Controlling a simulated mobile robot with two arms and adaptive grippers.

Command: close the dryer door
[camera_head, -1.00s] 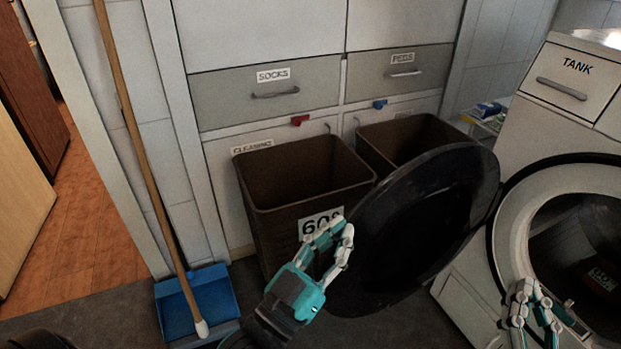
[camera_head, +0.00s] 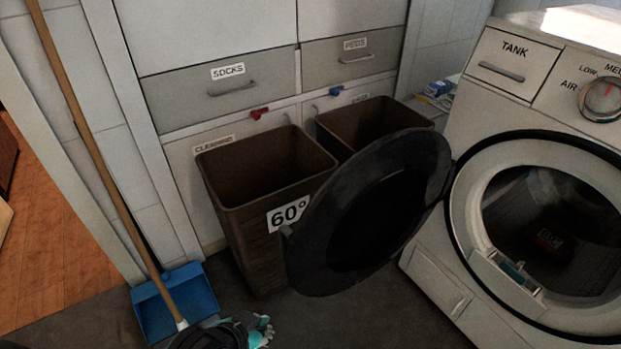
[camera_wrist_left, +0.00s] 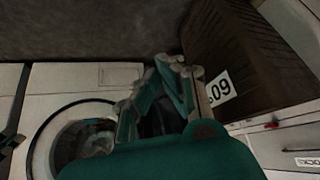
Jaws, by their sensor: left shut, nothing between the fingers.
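The dryer door (camera_head: 375,215) is a round black disc in the head view, swung wide open to the left of the white dryer (camera_head: 480,110). Its right edge meets the dryer beside the round opening (camera_head: 545,235), which is uncovered. My left gripper (camera_head: 262,330) is low at the bottom of the head view, below and left of the door and apart from it. It is shut and empty. Its teal fingers (camera_wrist_left: 165,75) also show in the left wrist view, with the dryer front (camera_wrist_left: 50,95) to their left. My right gripper is out of view.
A brown bin marked 60° (camera_head: 255,235) stands left of the door, with a second brown bin (camera_head: 350,125) behind it. A blue dustpan (camera_head: 165,310) and a broom (camera_head: 95,160) are at the left. Drawers (camera_head: 225,85) line the back. Dark floor lies below the door.

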